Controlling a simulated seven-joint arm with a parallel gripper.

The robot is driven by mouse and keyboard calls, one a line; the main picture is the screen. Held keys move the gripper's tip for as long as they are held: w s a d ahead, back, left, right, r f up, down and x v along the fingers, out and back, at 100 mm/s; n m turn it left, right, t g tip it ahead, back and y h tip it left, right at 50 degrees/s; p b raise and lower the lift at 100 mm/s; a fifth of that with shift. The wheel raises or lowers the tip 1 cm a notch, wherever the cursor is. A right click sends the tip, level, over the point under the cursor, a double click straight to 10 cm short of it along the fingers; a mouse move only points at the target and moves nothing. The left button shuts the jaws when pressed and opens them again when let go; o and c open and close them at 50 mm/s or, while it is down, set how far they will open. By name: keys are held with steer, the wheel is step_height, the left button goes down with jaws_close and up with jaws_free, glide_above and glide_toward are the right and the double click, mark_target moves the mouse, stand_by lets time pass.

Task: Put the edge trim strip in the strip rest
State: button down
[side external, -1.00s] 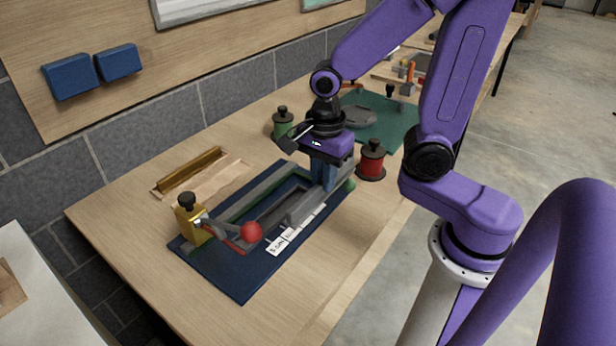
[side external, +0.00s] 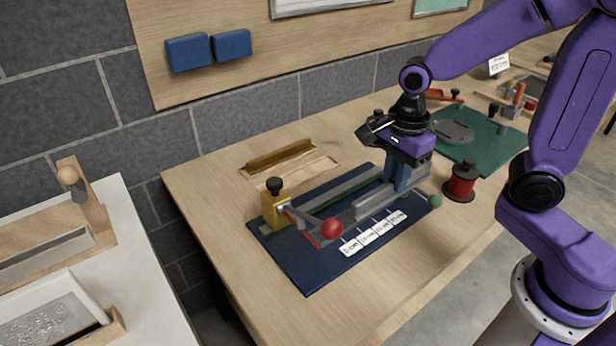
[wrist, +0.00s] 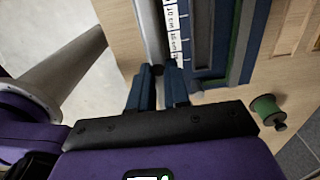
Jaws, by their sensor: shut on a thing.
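A brass-coloured angled strip (side external: 283,153), which looks like the edge trim strip, lies at the back of the table. It is along the rear side of a shallow pale wooden tray (side external: 297,174), which may be the strip rest; whether it lies inside or beside the tray is unclear. My gripper (side external: 401,186) is well to the right of both, low over the right end of a blue jig board (side external: 315,278). In the wrist view the fingertips (wrist: 158,72) are close together; the grasp is partly hidden.
The jig has a yellow clamp (side external: 275,212), a red ball knob (side external: 332,228), a green ball (side external: 435,200) and centimetre labels (side external: 375,233). A red spool (side external: 461,182) stands right of my gripper. A green spool (wrist: 266,110) shows in the wrist view.

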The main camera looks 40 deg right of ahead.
steer(key=w, duration=0.8)
glide_above(300, 177)
steer(key=f, duration=1)
steer(key=shift+s+f, duration=0.3)
steer(key=shift+s, duration=0.1)
steer(key=shift+w+f, duration=0.35)
steer(key=shift+f, duration=1.65)
steer(key=shift+f, duration=0.15)
steer(key=c, duration=1.1)
jaws_free()
